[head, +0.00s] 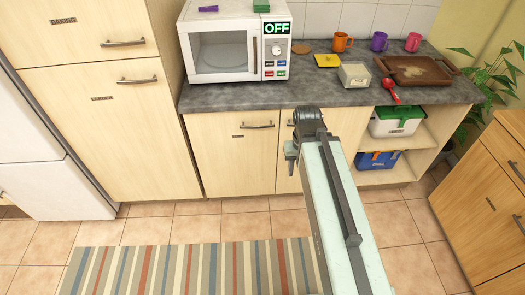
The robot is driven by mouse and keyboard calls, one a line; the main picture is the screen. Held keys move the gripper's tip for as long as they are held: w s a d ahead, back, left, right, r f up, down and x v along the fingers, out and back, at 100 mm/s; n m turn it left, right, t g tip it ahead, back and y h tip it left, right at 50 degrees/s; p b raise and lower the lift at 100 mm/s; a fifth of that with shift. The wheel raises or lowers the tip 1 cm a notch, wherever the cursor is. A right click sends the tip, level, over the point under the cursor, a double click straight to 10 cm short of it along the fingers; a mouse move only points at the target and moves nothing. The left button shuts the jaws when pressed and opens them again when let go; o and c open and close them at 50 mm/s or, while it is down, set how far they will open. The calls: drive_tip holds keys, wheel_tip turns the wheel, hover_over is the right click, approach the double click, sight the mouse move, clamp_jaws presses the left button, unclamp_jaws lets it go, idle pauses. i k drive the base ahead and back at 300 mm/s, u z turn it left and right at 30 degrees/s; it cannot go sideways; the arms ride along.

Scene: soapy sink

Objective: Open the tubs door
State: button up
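No label reading "tubs" is legible in the head view. Under the counter, a pale wood door (228,165) is closed, with a bar handle (257,126) at its upper right and a small label too small to read. A second pale door (347,125) to its right also looks closed. My arm hides most of it, including any label. My gripper (291,150) is at the arm's far end, in front of the second door in the picture. It is small and dark, and its fingers are not clear. I cannot tell whether it touches the door.
The counter (225,97) holds a microwave (225,50) showing OFF, mugs and a brown tray (415,70). Open shelves at right hold a green-lidded box (397,122) and a blue box (378,161). A wooden cabinet (490,200) stands at right. A striped rug (190,268) covers floor.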

sight(235, 153)
drive_tip(key=z, duration=0.05)
drive_tip(key=k, duration=0.5)
drive_tip(key=u, duration=0.6)
drive_tip(key=i, duration=1.15)
drive_tip(key=u, duration=0.65)
drive_tip(key=k, duration=0.65)
drive_tip(key=u, duration=0.2)
drive_tip(key=i, duration=0.65)
drive_tip(key=z, duration=0.05)
